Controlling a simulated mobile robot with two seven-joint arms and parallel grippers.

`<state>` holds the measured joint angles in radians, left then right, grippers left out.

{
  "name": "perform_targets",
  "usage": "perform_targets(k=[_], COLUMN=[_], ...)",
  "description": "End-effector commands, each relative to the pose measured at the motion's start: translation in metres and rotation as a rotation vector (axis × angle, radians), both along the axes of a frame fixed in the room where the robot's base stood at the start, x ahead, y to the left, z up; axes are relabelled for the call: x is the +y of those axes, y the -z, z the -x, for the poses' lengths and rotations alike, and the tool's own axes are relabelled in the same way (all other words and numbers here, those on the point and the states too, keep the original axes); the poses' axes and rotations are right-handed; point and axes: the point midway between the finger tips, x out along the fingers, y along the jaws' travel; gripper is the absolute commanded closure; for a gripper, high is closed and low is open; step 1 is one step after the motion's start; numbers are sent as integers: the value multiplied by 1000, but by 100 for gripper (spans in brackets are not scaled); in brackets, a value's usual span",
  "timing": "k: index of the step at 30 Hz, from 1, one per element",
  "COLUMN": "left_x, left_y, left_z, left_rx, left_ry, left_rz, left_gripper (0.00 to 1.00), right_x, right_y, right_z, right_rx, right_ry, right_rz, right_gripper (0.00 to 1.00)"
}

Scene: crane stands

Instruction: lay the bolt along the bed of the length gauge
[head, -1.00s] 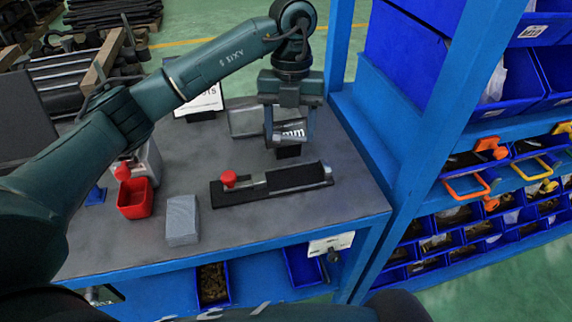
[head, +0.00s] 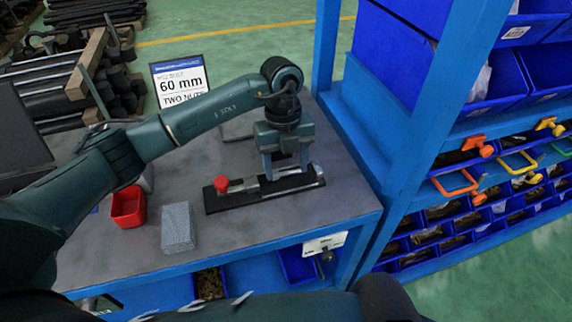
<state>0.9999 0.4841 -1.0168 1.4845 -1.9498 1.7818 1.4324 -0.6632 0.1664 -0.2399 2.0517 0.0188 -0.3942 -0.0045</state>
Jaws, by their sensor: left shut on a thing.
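The length gauge (head: 222,204) lies on the grey bench, a long black base with a red knob (head: 221,184) at its left end and a metal piece beside the knob. My left gripper (head: 286,176) points straight down over the right half of the gauge, its fingertips close to the dark bed. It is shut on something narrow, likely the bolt. The bolt itself cannot be made out between the fingers, and I cannot tell whether it touches the bed. My right gripper is not in view.
A red bin (head: 128,206) and a grey block (head: 178,228) stand left of the gauge on the bench (head: 120,258). A sign (head: 181,82) reading 60 mm, two nuts, stands behind my left arm. A blue rack (head: 400,140) with bins rises on the right.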

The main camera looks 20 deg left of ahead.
Motion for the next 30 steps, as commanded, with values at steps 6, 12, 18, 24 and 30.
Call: perform_targets(k=[6, 12, 18, 24, 30], left_x=[0, 0, 0, 0, 0], left_y=[11, 14, 14, 13, 8], left_z=[0, 0, 0, 0, 0], left_rx=[-1, 0, 0, 0, 0], left_ry=[1, 1, 1, 1, 1], left_rz=[0, 0, 0, 0, 0], left_gripper=[65, 65, 27, 19, 19], right_x=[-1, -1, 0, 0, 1], right_y=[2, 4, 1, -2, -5], right_z=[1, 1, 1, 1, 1], right_rx=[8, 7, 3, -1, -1], right_ry=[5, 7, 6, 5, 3], right_rz=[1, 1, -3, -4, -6], right_gripper=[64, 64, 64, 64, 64])
